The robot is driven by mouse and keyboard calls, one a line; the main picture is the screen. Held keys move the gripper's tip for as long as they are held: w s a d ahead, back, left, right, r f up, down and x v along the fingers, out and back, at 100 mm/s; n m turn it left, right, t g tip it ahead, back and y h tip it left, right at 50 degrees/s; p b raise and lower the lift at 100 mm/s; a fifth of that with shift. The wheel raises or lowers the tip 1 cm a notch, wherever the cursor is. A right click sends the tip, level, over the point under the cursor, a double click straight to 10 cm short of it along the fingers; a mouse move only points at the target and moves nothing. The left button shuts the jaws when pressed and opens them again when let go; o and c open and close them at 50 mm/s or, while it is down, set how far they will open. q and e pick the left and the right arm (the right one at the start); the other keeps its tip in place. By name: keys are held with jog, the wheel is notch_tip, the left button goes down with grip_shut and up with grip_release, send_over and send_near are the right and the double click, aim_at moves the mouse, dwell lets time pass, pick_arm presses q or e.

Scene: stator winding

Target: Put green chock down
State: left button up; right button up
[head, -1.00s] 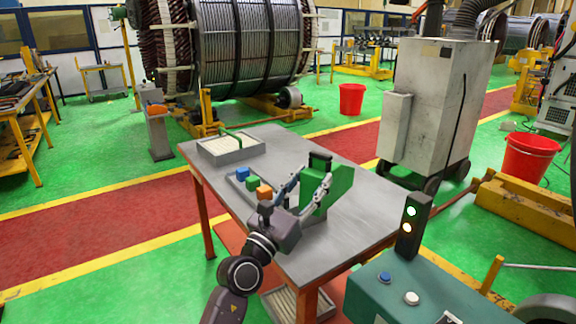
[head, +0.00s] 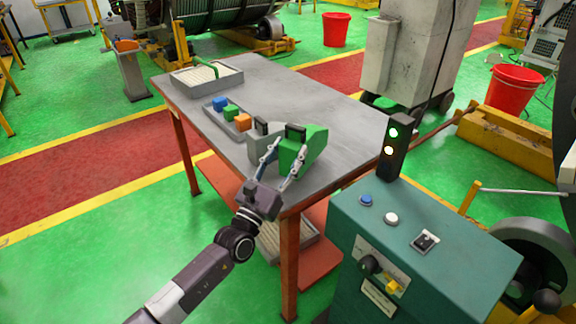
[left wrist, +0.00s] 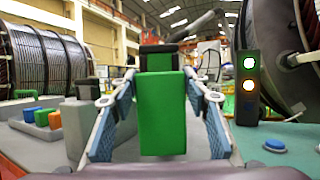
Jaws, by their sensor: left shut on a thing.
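The green chock (head: 309,146), a wedge-like block with a black handle on top, is between the fingers of my left gripper (head: 281,158), near the table's front corner. In the left wrist view the green chock (left wrist: 162,112) stands upright between the two blue-padded fingers (left wrist: 163,122). The gripper is shut on it. A grey chock (head: 257,146) with a black handle stands on the table just left of it; it shows partly behind the left finger in the left wrist view (left wrist: 84,115). I cannot tell whether the green chock touches the tabletop. My right gripper is not in view.
The grey table (head: 310,100) has clear room behind the chocks. A small tray with blue (head: 220,103), green (head: 231,111) and orange (head: 243,121) blocks lies to the left. A larger tray (head: 205,77) is at the back. A teal control console (head: 420,235) with a signal light (head: 393,145) stands at right.

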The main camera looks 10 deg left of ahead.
aim_at(288, 165)
pick_arm(q)
notch_tip(288, 165, down, 3)
jog(key=shift+r, duration=0.2)
jog(key=shift+f, duration=0.55)
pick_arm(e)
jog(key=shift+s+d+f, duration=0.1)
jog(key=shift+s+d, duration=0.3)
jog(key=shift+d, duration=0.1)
pick_arm(q)
jog(key=shift+f+b, duration=0.1)
jog(key=shift+b, duration=0.2)
jog(key=o, duration=1.4)
jog(key=shift+f, duration=0.1)
jog(key=shift+o, duration=0.3)
jog(key=shift+s, duration=0.1)
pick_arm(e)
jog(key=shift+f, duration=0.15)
